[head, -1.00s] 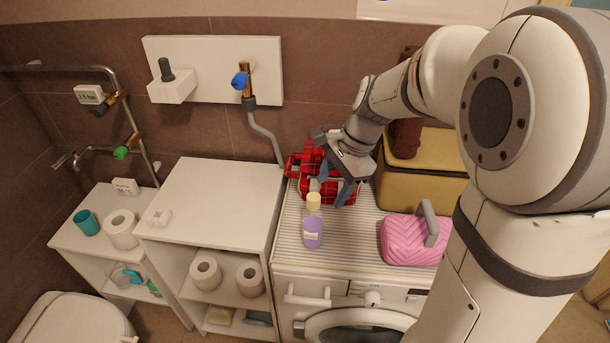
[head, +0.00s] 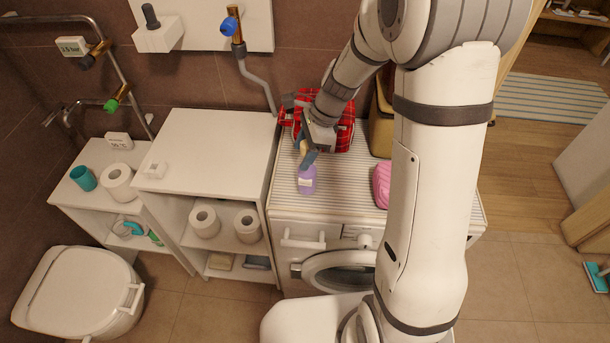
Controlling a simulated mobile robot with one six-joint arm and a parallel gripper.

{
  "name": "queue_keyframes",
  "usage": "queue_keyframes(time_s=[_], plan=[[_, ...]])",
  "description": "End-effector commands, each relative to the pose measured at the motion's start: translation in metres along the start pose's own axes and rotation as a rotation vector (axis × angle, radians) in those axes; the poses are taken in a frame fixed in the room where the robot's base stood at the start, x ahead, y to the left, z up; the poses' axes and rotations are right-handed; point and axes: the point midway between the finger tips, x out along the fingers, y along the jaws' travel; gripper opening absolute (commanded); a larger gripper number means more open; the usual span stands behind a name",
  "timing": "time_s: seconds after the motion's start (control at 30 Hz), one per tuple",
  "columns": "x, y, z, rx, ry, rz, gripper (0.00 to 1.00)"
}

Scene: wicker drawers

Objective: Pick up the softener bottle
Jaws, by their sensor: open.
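The softener bottle, a small purple bottle (head: 307,184) with a pale label, stands upright on the ribbed top of the washing machine, near its front left. Its cream cap is mostly hidden by my gripper. My gripper (head: 304,145) is open, pointing down at the bottle's top from behind. One blue-grey finger shows just above the purple body, and the other shows only in part to the left. I cannot tell whether the fingers touch the cap.
A red checked bag (head: 338,135) sits right behind my gripper. A white shelf unit (head: 215,140) adjoins the washing machine (head: 291,208) on the left. The machine top between bottle and pink box is clear.

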Motion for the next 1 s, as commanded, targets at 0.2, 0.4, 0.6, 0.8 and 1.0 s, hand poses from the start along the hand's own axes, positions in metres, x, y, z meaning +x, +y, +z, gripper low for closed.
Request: queue_keyframes(time_s=[0.2,0.4,0.6,0.8,1.0], plan=[[-0.0002,-0.0001,-0.0003,0.0,0.0,-0.001,0.52],[-0.0005,-0.0001,-0.0004,0.0,0.0,-0.001,0.36],[-0.0007,-0.0002,-0.0006,0.0,0.0,-0.001,0.2],[-0.0005,-0.0001,-0.001,0.0,0.001,-0.001,0.03],[-0.0002,0.0001,-0.0015,0.001,0.001,0.0,0.0]])
